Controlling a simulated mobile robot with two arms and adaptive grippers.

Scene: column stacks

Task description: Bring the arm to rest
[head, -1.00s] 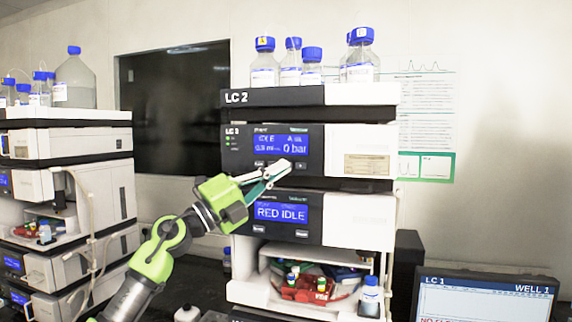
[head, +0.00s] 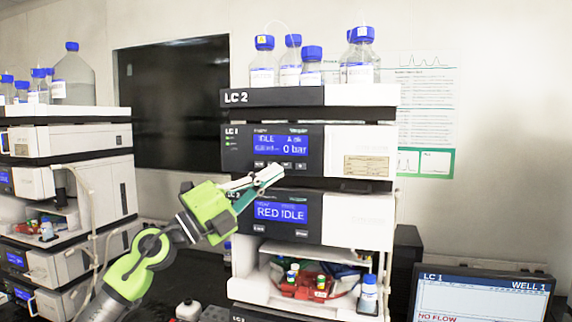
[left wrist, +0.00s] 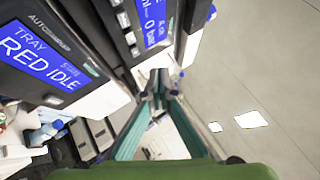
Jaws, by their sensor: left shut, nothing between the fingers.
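My left gripper (head: 262,179) is shut and empty in the head view. Its fingertips are in front of the LC 2 stack, by the seam between the pump module (head: 358,140) and the module showing RED IDLE (head: 281,212). Whether the fingertips touch the stack I cannot tell. In the left wrist view the shut fingers (left wrist: 158,92) point away from the camera, with the RED IDLE screen (left wrist: 35,58) at the left and the 0 bar screen (left wrist: 153,20) above. My right gripper is not in view.
Capped bottles (head: 290,62) stand on top of the LC 2 stack. An open bay below holds a red tray (head: 303,288) and a blue-capped bottle (head: 369,294). Another instrument stack (head: 85,171) stands at the left. A monitor (head: 484,294) is at the lower right.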

